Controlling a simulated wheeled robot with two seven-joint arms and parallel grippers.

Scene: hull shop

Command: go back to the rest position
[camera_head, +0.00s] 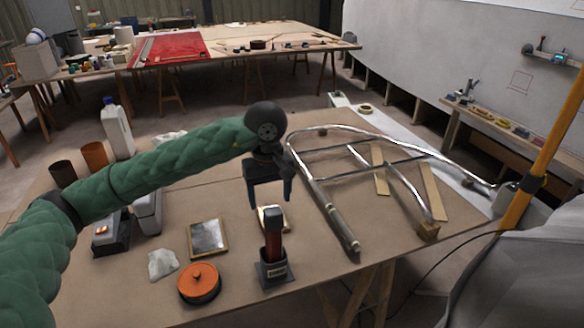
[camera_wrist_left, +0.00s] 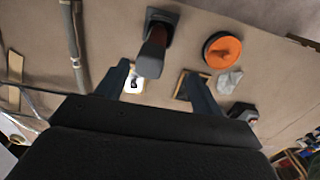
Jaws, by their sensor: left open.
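My left gripper (camera_head: 270,198) hangs over the workbench (camera_head: 140,275) at the end of its green-sleeved arm, fingers pointing down. The fingers are apart with nothing between them. In the left wrist view the two fingers (camera_wrist_left: 160,90) show open above the bench. Just in front of the gripper, a red and black tool (camera_head: 273,236) stands upright in a dark holder (camera_head: 273,270); the tool also shows in the left wrist view (camera_wrist_left: 152,52). The gripper is apart from it. My right gripper is not in view.
A bent metal rail frame (camera_head: 335,215) lies right of the gripper. An orange round lidded pot (camera_head: 200,281), a framed plate (camera_head: 208,237), a white rag (camera_head: 162,264) and a white jug (camera_head: 117,130) are on the left. A yellow post (camera_head: 550,150) rises at right.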

